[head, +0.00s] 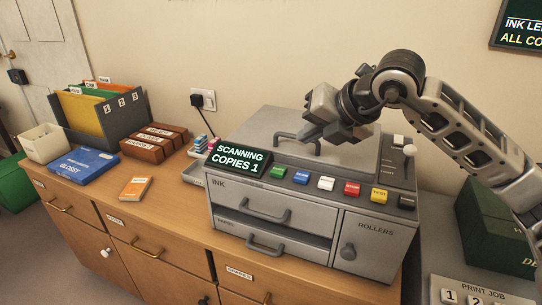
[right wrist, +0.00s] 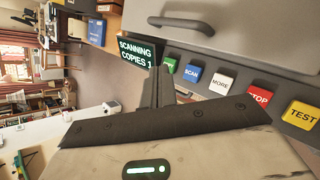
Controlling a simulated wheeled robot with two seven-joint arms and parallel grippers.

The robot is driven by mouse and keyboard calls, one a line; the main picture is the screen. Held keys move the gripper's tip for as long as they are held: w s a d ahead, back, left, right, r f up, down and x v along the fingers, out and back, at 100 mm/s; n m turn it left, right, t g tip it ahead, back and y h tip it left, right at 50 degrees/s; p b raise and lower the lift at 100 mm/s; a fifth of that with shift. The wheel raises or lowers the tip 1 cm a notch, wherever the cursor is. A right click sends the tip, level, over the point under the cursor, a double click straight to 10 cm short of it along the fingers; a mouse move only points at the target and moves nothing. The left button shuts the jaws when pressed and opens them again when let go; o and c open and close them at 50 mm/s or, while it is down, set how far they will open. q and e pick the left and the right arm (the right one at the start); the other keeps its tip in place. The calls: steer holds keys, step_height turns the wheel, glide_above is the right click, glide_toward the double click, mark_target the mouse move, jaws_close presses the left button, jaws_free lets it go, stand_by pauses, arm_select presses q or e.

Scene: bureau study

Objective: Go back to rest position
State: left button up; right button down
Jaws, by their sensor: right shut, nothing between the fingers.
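My right gripper (head: 318,132) is in the head view, above the top of the grey copier (head: 270,225), near its lid handle. Its fingers are shut with nothing between them. In the right wrist view the closed fingers (right wrist: 158,88) point toward the copier, beside its display (right wrist: 137,50). The display (head: 239,158) reads "SCANNING COPIES 1". A row of coloured buttons, including a blue one (head: 301,177) and a red one (head: 351,188), runs along the copier's front edge. My left gripper is in neither view.
The copier stands on a wooden cabinet (head: 120,205). A dark green box (head: 492,232) and a print job panel (head: 470,291) are at right.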

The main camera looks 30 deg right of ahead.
steer(key=s+a+f+m+t+y, duration=0.1)
steer(key=s+a+f+m+y, duration=0.2)
steer(key=a+y, duration=0.5)
steer(key=s+a+f+m+t+y, duration=0.1)
steer(key=s+a+f+m+y, duration=0.15)
steer(key=a+y, duration=0.65)
steer(key=s+d+f+m+t+h, duration=0.25)
steer(key=f+m+t+h, duration=0.35)
steer(key=f+m+h, duration=1)
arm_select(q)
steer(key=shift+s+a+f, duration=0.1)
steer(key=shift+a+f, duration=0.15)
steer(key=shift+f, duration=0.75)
arm_select(e)
steer(key=s+a+f+m+g, duration=0.1)
steer(key=s+f+m+g, duration=0.5)
steer(key=s+f, duration=0.3)
step_height(320, 180, down, 2)
steer(key=shift+s+a+f, duration=0.15)
steer(key=shift+a+f, duration=0.05)
